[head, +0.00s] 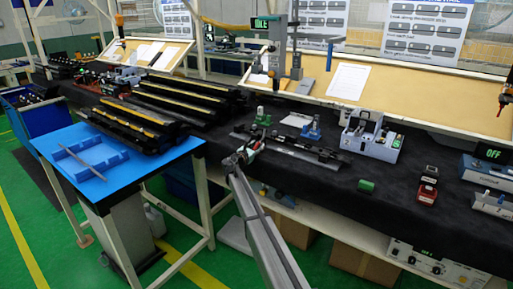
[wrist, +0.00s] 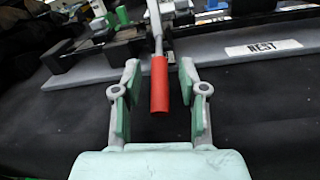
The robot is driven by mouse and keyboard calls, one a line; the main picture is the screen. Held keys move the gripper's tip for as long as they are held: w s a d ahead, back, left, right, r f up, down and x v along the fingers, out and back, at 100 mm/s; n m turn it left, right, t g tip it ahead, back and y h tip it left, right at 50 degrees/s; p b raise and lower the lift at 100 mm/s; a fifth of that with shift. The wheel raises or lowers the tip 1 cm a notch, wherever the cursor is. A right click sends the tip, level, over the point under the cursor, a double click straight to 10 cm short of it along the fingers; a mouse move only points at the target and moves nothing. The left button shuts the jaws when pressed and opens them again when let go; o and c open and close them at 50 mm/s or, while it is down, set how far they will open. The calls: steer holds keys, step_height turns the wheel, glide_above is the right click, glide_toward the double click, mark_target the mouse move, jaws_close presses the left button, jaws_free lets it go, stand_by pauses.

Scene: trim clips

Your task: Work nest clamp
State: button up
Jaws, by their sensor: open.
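The clamp's red handle (wrist: 159,92) stands in the middle of the wrist view on a grey metal lever (wrist: 154,22). My gripper (wrist: 160,78) is open, with one green-padded finger on each side of the red handle and visible gaps between. The nest fixture's grey base (wrist: 221,53) carries a white label reading NEST and dark rails above it. In the head view my gripper (head: 247,150) is at the left front part of the dark nest fixture (head: 305,151). The red handle is too small to make out clearly there.
A grey and white device (head: 372,138) with green parts stands right of the nest on the dark bench. A green cylinder (head: 366,186) and small red and black blocks (head: 428,186) lie nearer the front edge. A blue-topped table (head: 75,143) stands at left.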

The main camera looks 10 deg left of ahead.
steer(key=shift+c, duration=0.3)
jaws_close()
steer(key=shift+r+p, duration=0.2)
steer(key=shift+p, duration=0.15)
